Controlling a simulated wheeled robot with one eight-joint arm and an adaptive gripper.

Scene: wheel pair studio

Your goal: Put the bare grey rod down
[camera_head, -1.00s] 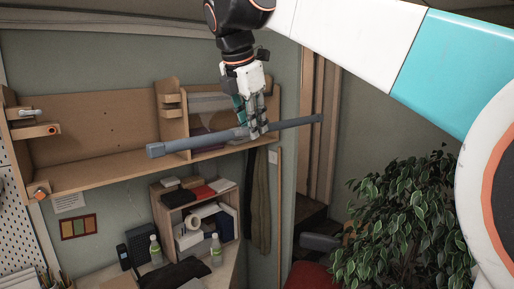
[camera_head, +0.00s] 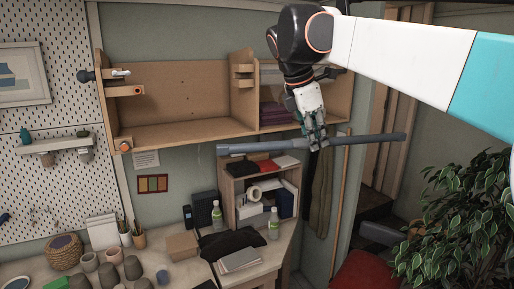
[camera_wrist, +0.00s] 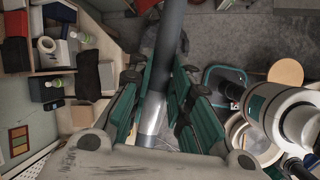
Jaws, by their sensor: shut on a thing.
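The bare grey rod (camera_head: 262,148) lies roughly level in the head view, held across my gripper (camera_head: 316,140). Its thick left end is in front of the area below the wall shelf, and its right end reaches past the shelf toward the doorway. In the wrist view the rod (camera_wrist: 169,45) runs between the green finger pads of my gripper (camera_wrist: 165,95). My gripper is shut on the rod near its middle. The rod appears held in the air, apart from the shelf.
The wooden wall shelf (camera_head: 180,134) has brackets at its left end and a divider. Below, a small cubby (camera_head: 230,190) and bottles stand on the desk, with pots at left. A leafy plant (camera_head: 460,215) and red seat (camera_head: 365,272) are at right.

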